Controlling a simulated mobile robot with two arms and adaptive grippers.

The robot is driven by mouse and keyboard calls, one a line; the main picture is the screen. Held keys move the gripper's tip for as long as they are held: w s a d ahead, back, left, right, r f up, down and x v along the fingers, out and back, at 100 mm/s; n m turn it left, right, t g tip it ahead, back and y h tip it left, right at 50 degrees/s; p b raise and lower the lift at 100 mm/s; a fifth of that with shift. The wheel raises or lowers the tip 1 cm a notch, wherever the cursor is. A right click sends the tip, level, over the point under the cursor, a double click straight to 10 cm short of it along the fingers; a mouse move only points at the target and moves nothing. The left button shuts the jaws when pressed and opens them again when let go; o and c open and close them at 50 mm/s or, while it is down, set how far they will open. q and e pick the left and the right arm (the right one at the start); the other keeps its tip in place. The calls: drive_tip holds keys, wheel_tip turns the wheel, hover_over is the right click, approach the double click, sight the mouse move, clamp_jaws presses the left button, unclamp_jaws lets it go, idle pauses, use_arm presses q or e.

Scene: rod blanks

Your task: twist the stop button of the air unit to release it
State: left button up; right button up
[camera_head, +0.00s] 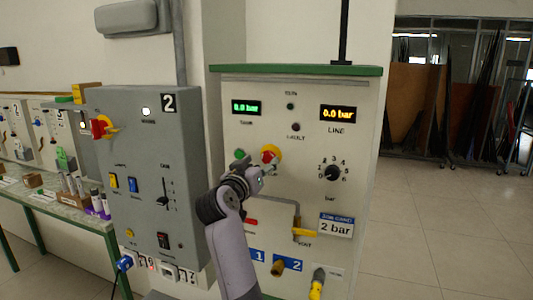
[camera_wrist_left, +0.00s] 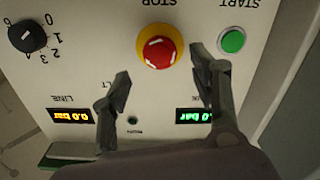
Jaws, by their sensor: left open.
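The stop button (camera_head: 271,154) is a red mushroom knob on a yellow ring, on the front of the white air unit (camera_head: 350,205). In the left wrist view the stop button (camera_wrist_left: 158,50) appears upside down, with white marks on its red cap. My left gripper (camera_head: 262,172) is just below and in front of it in the head view. In the left wrist view the fingers of my left gripper (camera_wrist_left: 160,80) are open and apart, pointing toward the button, with nothing between them. I cannot tell any contact with the button. My right gripper is not in view.
A green start button (camera_wrist_left: 233,40) sits beside the stop button, close to one finger. A black dial (camera_head: 332,173) is to the right. The displays read 0.0 bar. A grey box (camera_head: 150,235) marked 2 stands at left. Open floor (camera_head: 450,220) lies right.

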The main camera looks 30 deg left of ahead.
sight(267, 157)
use_arm(q)
drive_tip(key=shift+p+x, duration=0.6)
drive_tip(key=shift+x, duration=1.95)
drive_tip(key=shift+s, duration=0.1)
drive_tip(key=shift+c, duration=0.2)
drive_tip(key=c, duration=1.1)
drive_tip(key=shift+c, duration=0.2)
drive_tip(key=m+b, duration=0.1)
drive_tip(key=m, duration=0.2)
drive_tip(key=shift+s+m, duration=0.1)
drive_tip(key=shift+m, duration=0.2)
drive_tip(key=shift+s+r+m, duration=0.1)
drive_tip(key=shift+m, duration=0.9)
drive_tip(key=shift+r+m, duration=0.15)
drive_tip(key=shift+m, duration=0.85)
drive_tip(key=shift+d+r, duration=0.1)
